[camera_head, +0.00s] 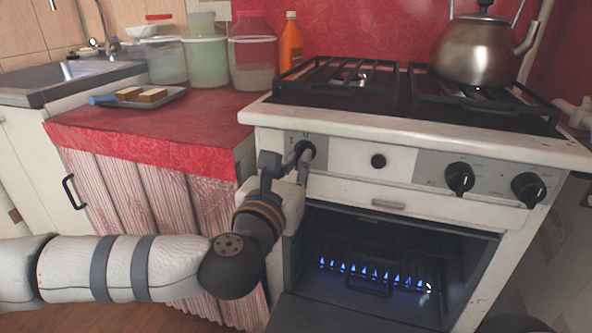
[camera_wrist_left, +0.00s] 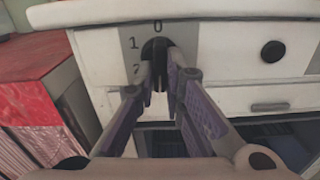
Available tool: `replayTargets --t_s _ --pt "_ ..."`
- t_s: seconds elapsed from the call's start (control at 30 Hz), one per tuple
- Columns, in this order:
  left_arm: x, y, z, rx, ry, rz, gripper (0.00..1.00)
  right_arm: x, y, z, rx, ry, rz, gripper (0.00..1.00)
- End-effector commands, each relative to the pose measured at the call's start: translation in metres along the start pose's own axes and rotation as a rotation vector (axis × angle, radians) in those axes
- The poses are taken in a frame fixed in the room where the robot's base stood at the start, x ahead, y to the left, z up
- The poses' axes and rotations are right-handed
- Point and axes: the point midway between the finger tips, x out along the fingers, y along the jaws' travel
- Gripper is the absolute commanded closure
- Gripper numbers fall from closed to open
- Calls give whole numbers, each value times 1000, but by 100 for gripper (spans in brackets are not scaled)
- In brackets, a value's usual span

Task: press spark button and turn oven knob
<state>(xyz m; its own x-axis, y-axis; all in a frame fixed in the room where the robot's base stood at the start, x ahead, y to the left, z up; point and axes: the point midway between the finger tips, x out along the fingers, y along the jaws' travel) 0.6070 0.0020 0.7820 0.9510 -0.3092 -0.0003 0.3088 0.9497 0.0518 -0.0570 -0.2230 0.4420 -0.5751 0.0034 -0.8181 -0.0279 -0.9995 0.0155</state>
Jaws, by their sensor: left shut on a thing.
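The stove's oven knob (camera_head: 307,147) is black and sits at the left end of the white front panel. In the left wrist view the knob (camera_wrist_left: 156,47) has marks 0, 1 and 2 around it, and its grip stands roughly upright under the 0. My left gripper (camera_head: 300,160) is shut on this knob, with a finger on each side. The spark button (camera_head: 378,161) is a small round black button to the right of it; it also shows in the left wrist view (camera_wrist_left: 273,51), with nothing touching it. My right gripper is out of view.
The oven door (camera_head: 345,315) is open below, and a row of blue flames (camera_head: 375,273) burns inside. Two more knobs (camera_head: 459,178) are on the right. A kettle (camera_head: 475,50) stands on the hob. Jars and a tray (camera_head: 172,98) with bread are on the red counter.

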Motion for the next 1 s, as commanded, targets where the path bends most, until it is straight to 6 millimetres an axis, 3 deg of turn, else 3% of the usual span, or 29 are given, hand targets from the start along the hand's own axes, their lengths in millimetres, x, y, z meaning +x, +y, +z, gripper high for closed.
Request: replayTargets --t_s 0.7,0.73,0.8,1.0 --pt "0 0 0 -69 0 -1 100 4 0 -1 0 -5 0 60" --pt "0 0 0 -69 0 -1 86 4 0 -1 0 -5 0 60" --pt "0 0 0 -69 0 0 70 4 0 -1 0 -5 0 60" --pt "0 0 0 -68 0 0 70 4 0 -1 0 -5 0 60"
